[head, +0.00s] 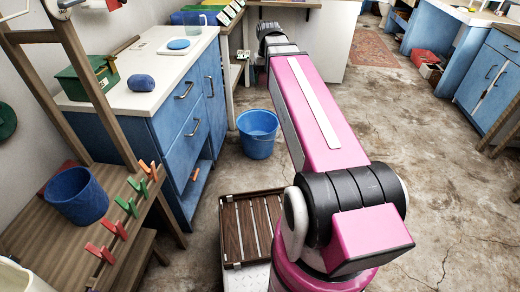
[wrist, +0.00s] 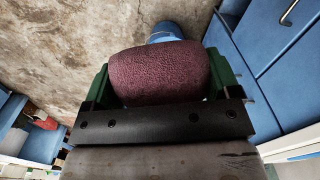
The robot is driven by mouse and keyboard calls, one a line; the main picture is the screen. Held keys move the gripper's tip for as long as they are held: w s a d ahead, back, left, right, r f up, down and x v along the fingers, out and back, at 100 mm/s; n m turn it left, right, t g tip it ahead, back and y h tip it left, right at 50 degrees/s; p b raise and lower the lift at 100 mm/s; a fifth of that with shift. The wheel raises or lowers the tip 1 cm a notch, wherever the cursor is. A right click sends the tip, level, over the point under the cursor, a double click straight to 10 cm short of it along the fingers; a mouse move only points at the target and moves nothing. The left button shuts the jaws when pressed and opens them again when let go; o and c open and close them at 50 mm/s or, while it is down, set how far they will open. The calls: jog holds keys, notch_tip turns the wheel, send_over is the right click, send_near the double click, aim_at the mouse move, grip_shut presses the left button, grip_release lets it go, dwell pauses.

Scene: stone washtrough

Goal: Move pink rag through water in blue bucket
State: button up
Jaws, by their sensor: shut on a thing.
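The pink rag (wrist: 160,72) shows as a dull, dark-pink rounded bundle in the wrist view. My gripper (wrist: 162,80) is shut on it, with a green finger at each side. In the head view the far end of my arm hides the rag and fingers. A blue bucket (head: 258,138) stands on the floor beside the blue cabinet. Another blue bucket (head: 77,197) stands on the wooden bench at left. A blue rounded shape (wrist: 165,31), probably a bucket, shows just beyond the rag, partly hidden by it. I cannot see water in either bucket.
Colored clothespins (head: 128,207) line the bench edge. A slatted wooden crate (head: 252,228) sits near my base. The floor (head: 410,140) at right is open.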

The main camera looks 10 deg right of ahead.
aim_at(260, 76)
dwell(0.3)
jog(key=shift+s+d, duration=0.4)
jog(key=shift+d, duration=0.25)
jog(key=shift+s+d, duration=0.35)
jog(key=shift+d, duration=0.3)
jog(key=shift+w+a, duration=0.5)
jog(key=shift+a, duration=0.35)
jog(key=shift+w+a, duration=0.55)
jog(key=shift+a, duration=0.35)
jog(key=shift+w+a, duration=0.5)
jog(key=shift+a, duration=0.35)
jog(key=shift+s+d, duration=0.5)
jog(key=shift+d, duration=0.35)
jog(key=shift+s+d, duration=0.5)
jog(key=shift+d, duration=0.4)
jog(key=shift+s+d, duration=0.5)
jog(key=shift+d, duration=0.35)
jog(key=shift+w+a, duration=0.5)
jog(key=shift+a, duration=0.35)
jog(key=shift+w+a, duration=0.5)
jog(key=shift+a, duration=0.4)
jog(key=shift+w+a, duration=0.5)
jog(key=shift+a, duration=0.35)
